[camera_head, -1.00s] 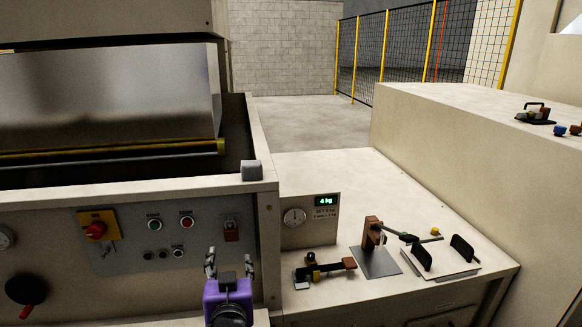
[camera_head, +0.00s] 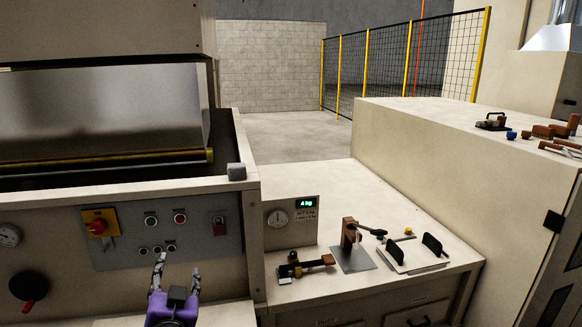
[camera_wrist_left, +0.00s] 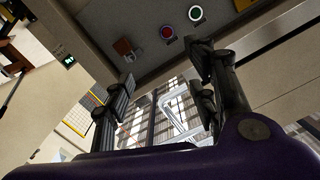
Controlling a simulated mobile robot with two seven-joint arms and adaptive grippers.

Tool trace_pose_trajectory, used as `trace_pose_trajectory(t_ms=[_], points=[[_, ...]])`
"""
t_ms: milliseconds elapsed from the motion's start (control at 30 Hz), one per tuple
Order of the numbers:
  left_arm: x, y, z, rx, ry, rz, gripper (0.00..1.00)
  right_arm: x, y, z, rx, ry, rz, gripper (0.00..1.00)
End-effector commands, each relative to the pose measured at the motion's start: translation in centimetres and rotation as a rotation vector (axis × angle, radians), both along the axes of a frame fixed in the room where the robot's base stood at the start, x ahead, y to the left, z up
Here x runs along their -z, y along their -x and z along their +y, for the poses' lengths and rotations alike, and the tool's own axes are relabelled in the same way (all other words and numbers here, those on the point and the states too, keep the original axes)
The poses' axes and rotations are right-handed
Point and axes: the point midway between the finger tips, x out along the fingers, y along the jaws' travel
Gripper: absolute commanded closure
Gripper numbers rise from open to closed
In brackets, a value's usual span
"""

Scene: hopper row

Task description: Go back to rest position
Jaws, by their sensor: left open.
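My left gripper (camera_head: 176,276) is purple with dark fingers and shows at the bottom of the head view, in front of the control panel (camera_head: 200,240). Its fingers are apart, with nothing between them. In the left wrist view the two fingers (camera_wrist_left: 160,85) also stand apart and empty, with the panel's red and green buttons beyond them. The fingers look clear of the panel in that view. My right gripper is in neither view.
The panel carries a red knob (camera_head: 98,226) and a red padlock (camera_head: 219,226). Right of it a bench holds a scale display (camera_head: 306,203), a clamp tool (camera_head: 349,233) and a plate with two black pads (camera_head: 412,258). A large beige cabinet (camera_head: 440,150) bounds the right.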

Motion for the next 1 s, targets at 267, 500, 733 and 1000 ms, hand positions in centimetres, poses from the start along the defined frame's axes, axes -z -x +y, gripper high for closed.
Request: trace_pose_trajectory(t_ms=[267, 500, 733, 1000], points=[[-4.5, -0.5, 7.4, -0.002, -0.302, -0.024, 0.48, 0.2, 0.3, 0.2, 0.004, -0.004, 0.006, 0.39], [-8.4, -0.8, 11.3, -0.003, -0.496, -0.04, 0.48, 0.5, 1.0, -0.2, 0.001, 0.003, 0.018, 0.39], [0.6, 2.4, 11.3, 0.068, -0.46, 0.113, 0.48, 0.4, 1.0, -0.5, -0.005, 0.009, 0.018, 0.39], [13.5, 10.6, 11.1, 0.171, -0.38, 0.351, 0.48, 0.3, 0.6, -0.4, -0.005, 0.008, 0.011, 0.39]])
